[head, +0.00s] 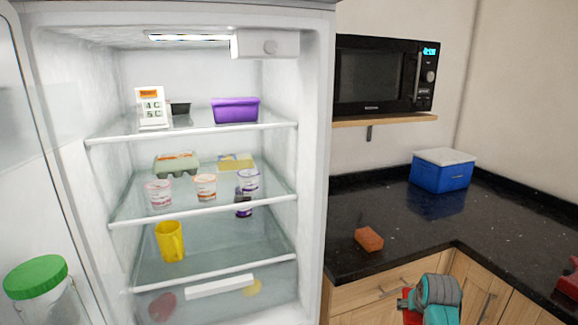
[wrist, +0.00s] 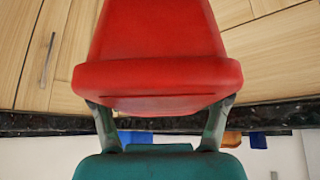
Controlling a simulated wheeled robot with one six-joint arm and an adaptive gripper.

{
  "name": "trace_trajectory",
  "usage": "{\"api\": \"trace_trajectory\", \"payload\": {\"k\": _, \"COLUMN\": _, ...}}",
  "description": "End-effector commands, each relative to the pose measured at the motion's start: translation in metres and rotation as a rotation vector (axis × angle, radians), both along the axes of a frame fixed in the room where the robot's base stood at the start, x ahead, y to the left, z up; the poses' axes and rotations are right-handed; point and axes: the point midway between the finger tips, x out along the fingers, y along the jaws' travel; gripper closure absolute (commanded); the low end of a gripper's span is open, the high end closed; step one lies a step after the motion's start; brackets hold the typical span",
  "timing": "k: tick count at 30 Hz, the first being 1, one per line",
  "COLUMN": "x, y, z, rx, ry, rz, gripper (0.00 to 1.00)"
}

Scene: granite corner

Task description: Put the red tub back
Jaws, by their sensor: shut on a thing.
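My gripper (wrist: 160,110) is shut on the red tub (wrist: 155,40), with one finger at each side of its rim in the wrist view. In the head view my gripper (head: 408,304) is low, in front of the wooden cabinets, and only a small red part of the tub (head: 412,318) shows beside it. The rest of the tub is hidden or out of frame. The fridge (head: 318,150) stands open on the left, and the tub is outside it, to its right.
Fridge shelves hold a purple tub (head: 235,110), egg carton (head: 176,164), several yogurt cups and a yellow mug (head: 170,242). The top shelf's left half holds a white carton (head: 151,108). An orange sponge (head: 369,239) and blue box (head: 441,174) sit on the dark counter (head: 480,225).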

Motion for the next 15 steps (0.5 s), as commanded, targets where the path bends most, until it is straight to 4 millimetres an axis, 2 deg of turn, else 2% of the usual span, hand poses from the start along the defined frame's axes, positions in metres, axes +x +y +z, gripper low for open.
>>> {"api": "trace_trajectory", "payload": {"k": 1, "x": -0.009, "y": 0.014, "z": -0.018, "rx": 0.000, "ry": 0.003, "rz": 0.017, "gripper": 0.74}}
{"api": "trace_trajectory", "payload": {"k": 6, "x": -0.040, "y": 0.053, "z": -0.069, "rx": 0.000, "ry": 0.003, "rz": 0.070, "gripper": 0.74}}
{"api": "trace_trajectory", "payload": {"k": 15, "x": -0.110, "y": 0.116, "z": -0.145, "rx": 0.001, "ry": 0.002, "rz": 0.161, "gripper": 0.74}}
